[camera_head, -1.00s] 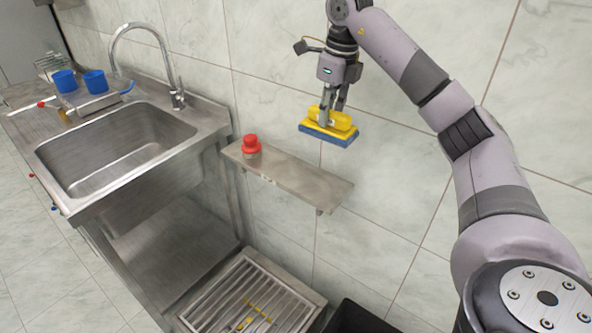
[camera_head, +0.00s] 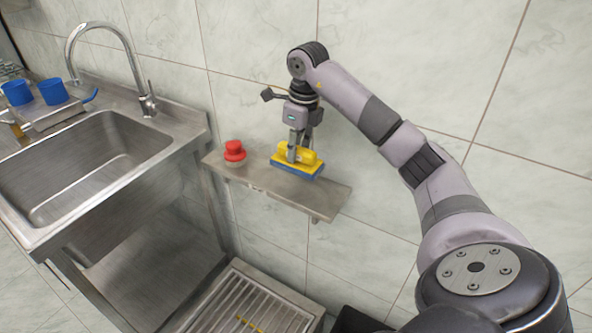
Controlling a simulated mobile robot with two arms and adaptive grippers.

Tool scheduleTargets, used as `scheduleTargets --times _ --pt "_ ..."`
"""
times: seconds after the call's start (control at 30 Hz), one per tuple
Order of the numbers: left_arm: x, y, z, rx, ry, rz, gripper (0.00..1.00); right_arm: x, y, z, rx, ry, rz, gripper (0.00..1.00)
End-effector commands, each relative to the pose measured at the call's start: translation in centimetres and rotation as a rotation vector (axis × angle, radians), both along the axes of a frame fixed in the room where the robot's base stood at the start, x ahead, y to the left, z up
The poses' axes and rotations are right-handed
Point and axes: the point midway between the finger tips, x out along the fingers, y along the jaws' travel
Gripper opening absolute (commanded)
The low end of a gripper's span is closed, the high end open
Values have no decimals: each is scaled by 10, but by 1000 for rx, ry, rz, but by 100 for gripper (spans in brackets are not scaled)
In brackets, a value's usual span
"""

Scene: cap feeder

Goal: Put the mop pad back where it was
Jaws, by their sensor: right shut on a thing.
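The mop pad (camera_head: 309,158) is a yellow block with a blue underside. My right gripper (camera_head: 296,155) is shut on its yellow upper part from above. The pad is at the narrow metal wall shelf (camera_head: 325,197), over its middle. Its blue underside looks level with the shelf top; I cannot tell whether it touches. My left gripper is not in view.
A red-topped object (camera_head: 234,151) stands on the shelf's left part, left of the pad. A metal sink (camera_head: 85,165) with a tall faucet (camera_head: 110,50) is at the left, with blue cups (camera_head: 53,91) behind it. A slatted metal grate (camera_head: 250,305) lies below. The shelf's right end is clear.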

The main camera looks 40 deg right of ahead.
Motion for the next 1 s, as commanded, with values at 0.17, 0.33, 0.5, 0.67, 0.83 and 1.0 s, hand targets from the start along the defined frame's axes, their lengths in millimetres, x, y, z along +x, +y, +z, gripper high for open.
scheduleTargets --times 0.17,0.33,0.5,0.67,0.83,1.0 --pt "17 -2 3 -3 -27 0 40 0 0 -23 1 -1 2 0" --pt "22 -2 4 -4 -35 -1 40 0 1 -35 1 -1 2 0" --pt "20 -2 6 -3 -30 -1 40 -1 1 -59 1 2 1 0" --pt "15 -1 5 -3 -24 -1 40 0 0 -64 1 -3 1 0" --pt "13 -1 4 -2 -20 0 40 0 0 -65 1 -3 2 0" --pt "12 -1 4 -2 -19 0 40 0 0 -67 0 -2 2 30"
